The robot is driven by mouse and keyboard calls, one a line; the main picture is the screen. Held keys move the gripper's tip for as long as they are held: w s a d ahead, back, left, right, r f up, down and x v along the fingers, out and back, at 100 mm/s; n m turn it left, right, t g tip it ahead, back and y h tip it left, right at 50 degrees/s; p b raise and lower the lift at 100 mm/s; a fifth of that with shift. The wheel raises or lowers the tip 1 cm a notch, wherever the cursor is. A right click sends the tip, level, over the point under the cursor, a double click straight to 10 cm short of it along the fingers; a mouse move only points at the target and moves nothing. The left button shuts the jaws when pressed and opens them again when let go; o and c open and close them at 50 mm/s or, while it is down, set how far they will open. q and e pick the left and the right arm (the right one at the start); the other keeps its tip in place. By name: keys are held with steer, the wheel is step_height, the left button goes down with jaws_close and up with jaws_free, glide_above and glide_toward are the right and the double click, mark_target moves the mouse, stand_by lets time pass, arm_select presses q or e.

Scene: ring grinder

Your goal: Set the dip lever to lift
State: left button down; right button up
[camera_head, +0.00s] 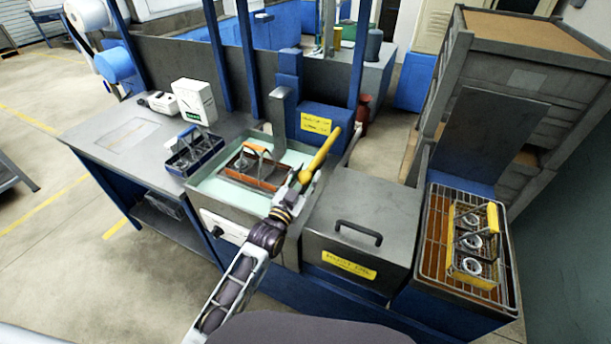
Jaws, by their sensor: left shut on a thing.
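The dip lever's yellow handle (323,155) slants down and left beside the blue lift unit (290,74), which has a yellow label too small to read. My left gripper (302,183) reaches up from the bottom of the head view and is shut on the lower end of the handle. The dip tank (207,187) holds pale liquid. An orange carrier (238,176) with an upright handle sits in the tank, low in the liquid. The lever's pivot is hard to make out. My right gripper is out of view.
A dark blue carrier (181,167) and a white box (193,101) stand on the grey bench (95,132) at left. A lidded grey box (355,212) stands right of the tank. A yellow carrier (463,217) rests on a wire rack (433,237) at far right.

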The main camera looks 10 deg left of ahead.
arm_select(q)
steer(key=shift+f, duration=0.2)
steer(key=c, duration=0.8)
jaws_free()
steer(key=shift+r, duration=0.1)
steer(key=shift+v, duration=5.95)
